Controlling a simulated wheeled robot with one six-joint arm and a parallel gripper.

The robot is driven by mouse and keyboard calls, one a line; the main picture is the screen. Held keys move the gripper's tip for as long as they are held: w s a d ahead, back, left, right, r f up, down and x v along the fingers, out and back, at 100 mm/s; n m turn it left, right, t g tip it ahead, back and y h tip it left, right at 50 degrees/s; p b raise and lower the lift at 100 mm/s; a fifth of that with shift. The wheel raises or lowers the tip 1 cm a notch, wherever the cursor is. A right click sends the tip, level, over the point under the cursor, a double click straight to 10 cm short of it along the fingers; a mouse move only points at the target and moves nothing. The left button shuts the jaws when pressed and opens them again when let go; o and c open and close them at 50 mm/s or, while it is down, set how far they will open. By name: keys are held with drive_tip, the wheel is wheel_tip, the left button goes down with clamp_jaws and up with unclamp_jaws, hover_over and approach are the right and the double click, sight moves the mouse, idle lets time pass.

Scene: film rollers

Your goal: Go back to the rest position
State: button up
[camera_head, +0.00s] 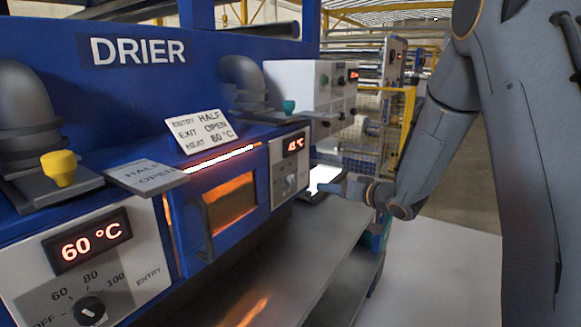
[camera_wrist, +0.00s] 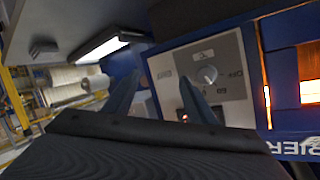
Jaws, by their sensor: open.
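My gripper (camera_head: 322,187) is at the end of my arm, which reaches in from the right in the head view. It is in front of the right end of the blue drier (camera_head: 225,170), near the small control panel (camera_head: 276,180) with a red display. In the wrist view my gripper (camera_wrist: 159,80) shows two dark fingers spread apart with nothing between them. The panel's round knob (camera_wrist: 208,74) is to the right of the fingers and apart from them. The panel's display is partly hidden behind the right finger.
A left panel (camera_head: 90,265) reads 60 °C. Yellow (camera_head: 59,168) and teal (camera_head: 289,106) knobs sit by grey pipes. A sign (camera_head: 199,131) lies on the drier, with a glowing window (camera_head: 232,204) below. A metal shelf (camera_head: 310,240) juts out under my gripper. Floor at right is clear.

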drive_tip(key=s+d+f+m+g+h, duration=0.1)
drive_tip(key=s+d+f+g+h, duration=0.1)
drive_tip(key=s+d+h, duration=0.3)
drive_tip(key=s+d+f+m+g+h, duration=0.1)
drive_tip(key=s+d+f+g+h, duration=0.15)
drive_tip(key=s, duration=0.55)
drive_tip(key=s+a+f+g, duration=0.1)
drive_tip(key=s+f+g, duration=0.1)
drive_tip(key=s, duration=1)
drive_tip(key=s+a+f+g, duration=0.1)
drive_tip(key=s+g, duration=0.4)
drive_tip(key=s, duration=0.7)
drive_tip(key=shift+a+f+n, duration=0.3)
drive_tip(key=shift+a+f, duration=0.1)
drive_tip(key=shift+a, duration=0.05)
